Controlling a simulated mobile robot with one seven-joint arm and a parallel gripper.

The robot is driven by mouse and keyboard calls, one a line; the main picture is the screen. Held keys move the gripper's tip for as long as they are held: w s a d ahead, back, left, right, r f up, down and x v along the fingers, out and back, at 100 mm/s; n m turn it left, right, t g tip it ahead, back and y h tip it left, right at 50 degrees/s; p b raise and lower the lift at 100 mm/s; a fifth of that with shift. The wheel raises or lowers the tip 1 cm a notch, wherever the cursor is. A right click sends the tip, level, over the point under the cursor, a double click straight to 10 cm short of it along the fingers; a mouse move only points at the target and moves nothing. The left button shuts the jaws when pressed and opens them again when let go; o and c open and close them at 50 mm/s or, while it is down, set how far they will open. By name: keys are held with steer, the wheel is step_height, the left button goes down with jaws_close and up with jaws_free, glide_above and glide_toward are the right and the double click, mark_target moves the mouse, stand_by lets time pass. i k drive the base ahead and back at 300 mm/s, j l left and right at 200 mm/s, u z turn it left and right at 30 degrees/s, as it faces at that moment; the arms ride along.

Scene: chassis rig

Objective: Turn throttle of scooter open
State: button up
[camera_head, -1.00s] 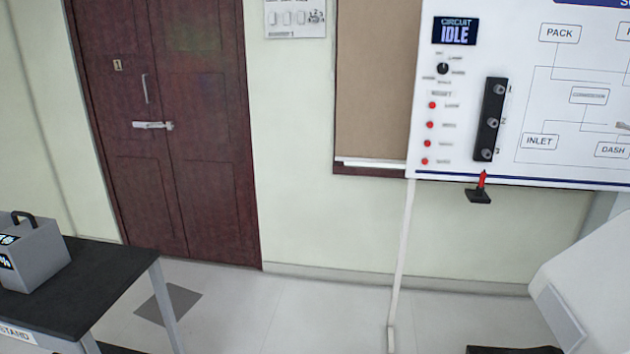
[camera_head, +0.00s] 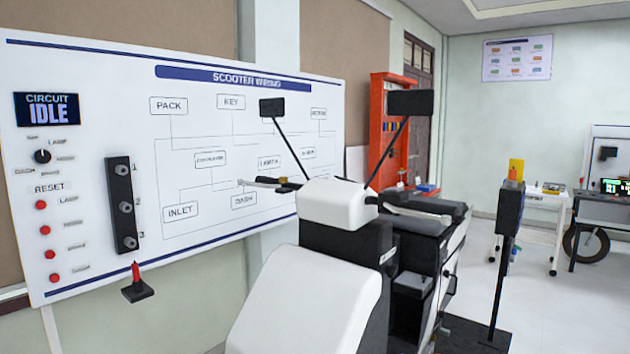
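The scooter (camera_head: 338,205) stands in the middle of the camera_head view, with a white front shield, a black body and two black mirrors on stalks. One handlebar end (camera_head: 272,182) points left, in front of the wiring board, with a dark grip and a lever. The other handlebar end (camera_head: 420,210) points right, partly over the dark seat. I cannot tell from this view which end carries the throttle, or how far it is turned. My gripper and arm are not in view.
The wiring board (camera_head: 215,250) reading CIRCUIT IDLE stands close behind and left of the scooter. A black post with a yellow top (camera_head: 508,215) stands to its right. An orange cabinet (camera_head: 379,120) is behind. Clear floor (camera_head: 540,310) lies at the right.

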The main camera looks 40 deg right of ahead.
mark_target(261, 179)
steer(key=i+j+z, duration=0.1)
steer(key=z, duration=0.25)
steer(key=i+j+z, duration=0.15)
steer(key=z, duration=0.25)
steer(key=i+j+z, duration=0.5)
steer(key=z, duration=0.3)
steer(key=i+j+z, duration=0.1)
steer(key=j+z, duration=0.3)
steer(key=i+j+z, duration=0.1)
steer(key=j+z, duration=0.2)
steer(key=j, duration=0.2)
steer(key=j+z, duration=0.3)
steer(key=j, duration=0.15)
steer(key=i+j, duration=0.1)
steer(key=j, duration=0.35)
steer(key=i+j+z, duration=0.15)
steer(key=j, duration=0.8)
